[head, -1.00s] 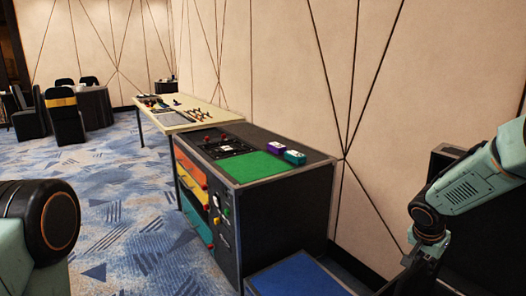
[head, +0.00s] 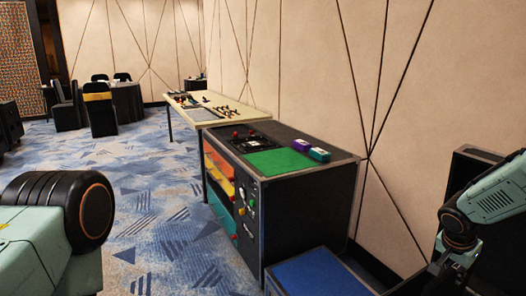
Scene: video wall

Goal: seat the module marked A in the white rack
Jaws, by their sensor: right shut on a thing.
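A purple module (head: 302,145) and a teal module (head: 319,154), both with pale tops, lie side by side on the dark cabinet (head: 308,213), right of its green mat. Their markings are too small to read, so I cannot tell whether either is A. I cannot make out a white rack. My right gripper (head: 448,275) is low at the right edge, right of and nearer than the cabinet. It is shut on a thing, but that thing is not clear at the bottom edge. My left gripper is out of view; only my left arm shows.
The cabinet top also bears a green mat (head: 280,161) and a black panel (head: 250,144). A blue-topped box (head: 313,275) stands in front of it. A long pale table (head: 205,115) with small items stands behind. Carpet (head: 150,190) is free to the left; a wall closes the right.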

